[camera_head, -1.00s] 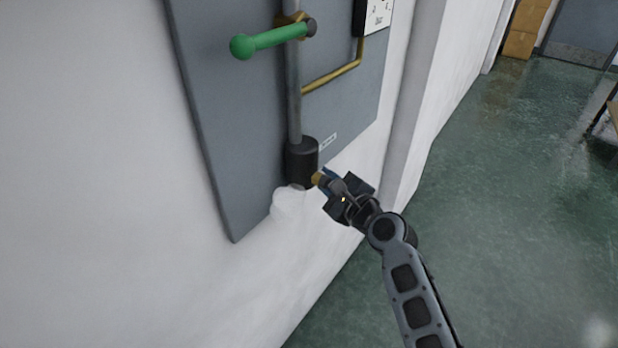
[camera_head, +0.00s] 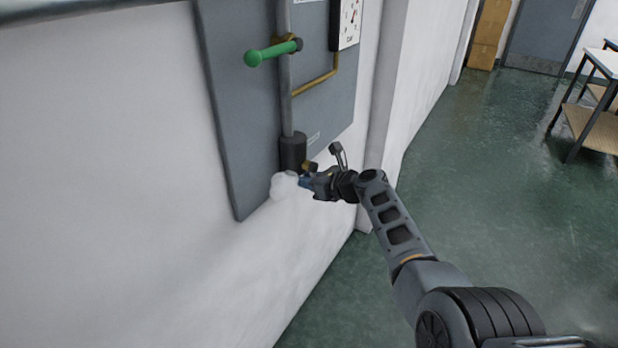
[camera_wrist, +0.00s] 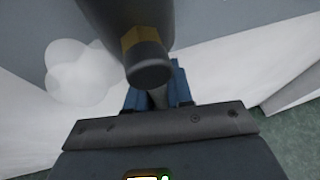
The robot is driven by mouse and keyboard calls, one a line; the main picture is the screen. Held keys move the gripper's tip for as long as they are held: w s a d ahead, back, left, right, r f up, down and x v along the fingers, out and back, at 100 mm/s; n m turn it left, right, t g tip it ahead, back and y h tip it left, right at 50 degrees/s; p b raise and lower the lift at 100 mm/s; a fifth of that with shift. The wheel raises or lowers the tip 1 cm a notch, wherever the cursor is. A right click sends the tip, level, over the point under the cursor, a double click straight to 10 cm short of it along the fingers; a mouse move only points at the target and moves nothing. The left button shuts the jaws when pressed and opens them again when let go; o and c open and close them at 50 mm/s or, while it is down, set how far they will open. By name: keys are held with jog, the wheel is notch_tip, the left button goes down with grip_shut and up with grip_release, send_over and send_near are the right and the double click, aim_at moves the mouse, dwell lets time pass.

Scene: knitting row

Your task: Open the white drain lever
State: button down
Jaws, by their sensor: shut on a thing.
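The drain fitting, a brass collar with a dark round cap (camera_wrist: 150,68), sticks out from the lower black cylinder (camera_head: 293,152) on the grey panel.
A white lobed lump (camera_head: 284,187) sits beside my fingertips, under the cylinder. A green lever (camera_head: 272,53) stands out from the pipe higher up. The green floor (camera_head: 480,190) is open to the right.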

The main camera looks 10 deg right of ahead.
jog(key=shift+s+f, duration=0.2)
jog(key=shift+f, duration=0.15)
jog(key=c, duration=1.3)
grip_release()
jog(key=shift+o, duration=1)
jog(key=shift+r, duration=0.1)
jog(key=shift+r, duration=0.15)
jog(key=shift+s+d+r+p, duration=0.15)
jog(key=shift+s+d+p, duration=0.05)
jog(key=shift+p, duration=0.25)
jog(key=p+v, duration=0.2)
jog(key=v, duration=0.5)
jog(key=shift+d, duration=0.1)
